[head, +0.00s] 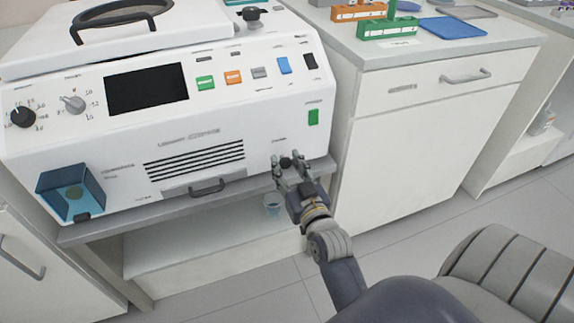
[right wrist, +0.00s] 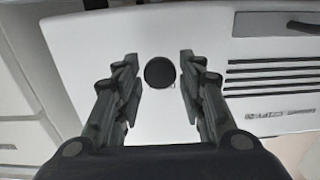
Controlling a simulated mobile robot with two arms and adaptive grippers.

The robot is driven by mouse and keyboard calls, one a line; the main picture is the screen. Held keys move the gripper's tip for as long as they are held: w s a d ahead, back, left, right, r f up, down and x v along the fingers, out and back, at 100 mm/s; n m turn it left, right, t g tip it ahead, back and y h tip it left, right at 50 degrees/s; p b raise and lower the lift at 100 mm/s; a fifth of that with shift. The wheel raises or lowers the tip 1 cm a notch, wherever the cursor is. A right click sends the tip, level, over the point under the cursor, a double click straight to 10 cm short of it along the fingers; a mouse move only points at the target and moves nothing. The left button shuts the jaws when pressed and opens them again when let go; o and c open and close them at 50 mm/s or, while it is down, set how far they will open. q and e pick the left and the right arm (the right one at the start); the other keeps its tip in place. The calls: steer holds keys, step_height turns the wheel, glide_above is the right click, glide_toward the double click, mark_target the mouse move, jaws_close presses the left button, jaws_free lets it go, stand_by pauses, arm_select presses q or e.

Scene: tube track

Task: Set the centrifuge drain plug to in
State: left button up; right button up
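The white centrifuge (head: 215,105) stands on a grey bench at the left. Its drain plug (head: 285,162) is a round black knob low on the front panel, at the right. It also shows in the right wrist view (right wrist: 160,72), face on. How far it stands out from the panel is hard to tell. My right gripper (head: 290,165) is open in front of it. In the right wrist view its fingers (right wrist: 160,65) lie on either side of the plug, with a gap on both sides. My left gripper is not in view.
A drawer handle (head: 207,187) and a blue box-like cover (head: 70,192) are lower left on the machine. A green switch (head: 313,117) is above right. A white cabinet (head: 400,150) stands at the right.

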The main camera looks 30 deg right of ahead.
jaws_close()
steer(key=shift+w+d+r+p, duration=0.15)
steer(key=shift+w+r+p, duration=0.1)
steer(key=shift+w+p, duration=0.35)
steer(key=shift+w+d, duration=0.1)
steer(key=shift+w, duration=0.25)
steer(key=shift+w+f, duration=0.1)
steer(key=shift+f, duration=0.05)
steer(key=shift+o, duration=1.9)
jaws_free()
steer(key=shift+o, duration=0.8)
steer(key=shift+w+f, duration=0.1)
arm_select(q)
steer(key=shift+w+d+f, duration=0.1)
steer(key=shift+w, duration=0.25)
